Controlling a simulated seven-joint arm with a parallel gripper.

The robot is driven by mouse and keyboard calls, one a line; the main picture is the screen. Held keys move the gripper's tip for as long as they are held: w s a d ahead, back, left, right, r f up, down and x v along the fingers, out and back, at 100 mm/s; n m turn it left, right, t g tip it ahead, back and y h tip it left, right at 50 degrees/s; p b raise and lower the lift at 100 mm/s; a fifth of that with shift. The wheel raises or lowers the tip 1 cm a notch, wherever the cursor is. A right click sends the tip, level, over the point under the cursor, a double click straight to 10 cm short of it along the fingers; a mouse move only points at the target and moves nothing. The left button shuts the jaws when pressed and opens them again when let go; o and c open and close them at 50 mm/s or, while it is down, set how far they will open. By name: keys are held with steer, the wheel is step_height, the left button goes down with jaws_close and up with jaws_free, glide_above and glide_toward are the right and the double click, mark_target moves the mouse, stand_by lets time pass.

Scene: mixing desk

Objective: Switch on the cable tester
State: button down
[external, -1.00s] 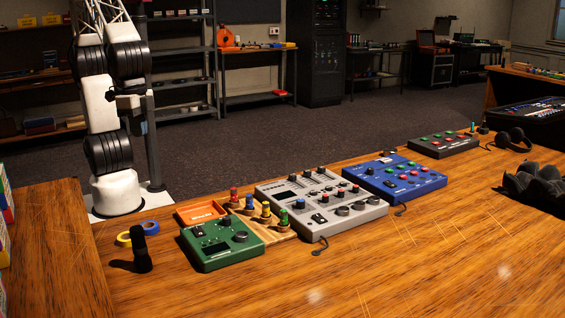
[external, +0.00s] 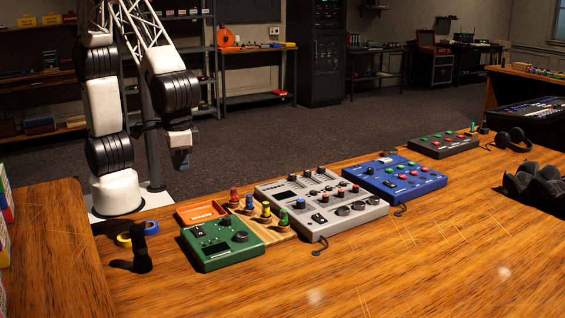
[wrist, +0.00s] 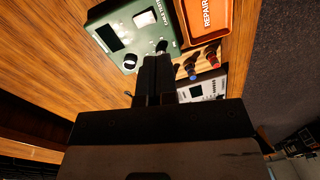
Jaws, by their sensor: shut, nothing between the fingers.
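The cable tester is a green box (external: 217,261) at the front left of the desk in the external view. It has a dark knob, a dark screen and a small switch on its top. In the wrist view the green box (wrist: 125,22) lies at the upper middle, partly behind my fingers. My gripper (external: 181,166) points down, above and behind the desk's rear edge, apart from the tester. In the wrist view my gripper (wrist: 157,75) shows its fingers together and empty. The switch's position is too small to tell.
An orange tray (external: 186,217) and a wooden rack of coloured pegs (external: 281,236) stand behind and beside the tester. A grey mixer (external: 280,205) and a blue box (external: 425,184) stand further right. A black upright object (external: 141,250) and tape rolls (external: 151,228) are at left. The front desk is clear.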

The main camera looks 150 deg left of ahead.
mark_target(198, 230)
steer(key=shift+w+a+f+n, duration=0.5)
steer(key=shift+w+a+f, duration=0.1)
steer(key=shift+w+f, duration=0.15)
steer(key=shift+w+a+f+n, duration=0.5)
steer(key=shift+w+a+f, duration=0.1)
steer(key=shift+w, duration=0.15)
steer(key=shift+f, duration=0.15)
steer(key=f, duration=0.4)
steer(key=s+f, duration=0.1)
steer(key=f, duration=0.8)
steer(key=shift+s+f, duration=0.3)
steer(key=shift+s, duration=0.1)
steer(key=shift+f, duration=0.2)
steer(key=shift+w+r, duration=0.1)
steer(key=shift+w, duration=0.05)
steer(key=shift+w+d+r, duration=0.1)
steer(key=shift+w+r, duration=0.1)
steer(key=shift+w, duration=0.3)
steer(key=shift+r, duration=0.15)
step_height(198, 230, up, 14)
steer(key=s, duration=0.1)
steer(key=shift+s, duration=0.3)
stand_by(0.5)
